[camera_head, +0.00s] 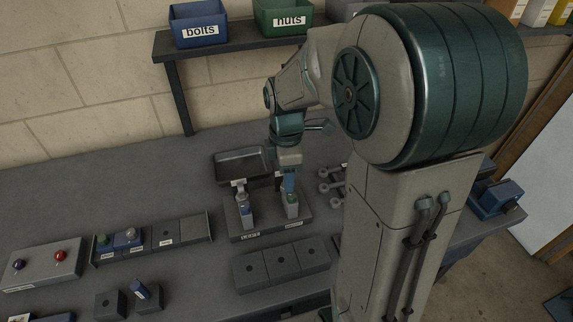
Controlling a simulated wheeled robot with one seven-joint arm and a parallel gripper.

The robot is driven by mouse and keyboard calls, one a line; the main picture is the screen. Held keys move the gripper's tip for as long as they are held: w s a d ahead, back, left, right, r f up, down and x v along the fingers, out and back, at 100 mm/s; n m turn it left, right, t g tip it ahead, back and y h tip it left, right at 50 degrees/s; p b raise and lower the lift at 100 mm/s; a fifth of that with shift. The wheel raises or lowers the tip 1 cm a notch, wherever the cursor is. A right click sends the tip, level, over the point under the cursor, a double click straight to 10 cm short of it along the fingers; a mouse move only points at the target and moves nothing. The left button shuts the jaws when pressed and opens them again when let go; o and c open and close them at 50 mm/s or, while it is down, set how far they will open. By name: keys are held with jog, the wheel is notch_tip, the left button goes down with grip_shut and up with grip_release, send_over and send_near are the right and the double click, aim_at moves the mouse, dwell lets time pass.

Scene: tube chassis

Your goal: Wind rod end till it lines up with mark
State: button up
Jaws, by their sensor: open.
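My gripper (285,184) points down over a dark fixture plate (268,228) on the bench, above its right-hand post. It is open. The right post (291,206) is light grey with a green patch, and my fingers are close around or just above its top; I cannot tell if they touch. The left post (245,210) is light grey with a darker upper part and stands upright, apart from my gripper. Small labels sit on the plate's front edge, too small to read surely. Which post carries the rod end, and its mark, cannot be made out.
A shallow grey tray (240,165) lies behind the fixture. Left are a labelled rack (180,238) and a box with a red knob (60,256). A dark three-part block (282,264) lies in front. Bins of bolts (198,24) and nuts (284,16) stand on the shelf.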

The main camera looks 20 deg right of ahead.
notch_tip(320, 180, up, 14)
jog(key=shift+f, duration=0.15)
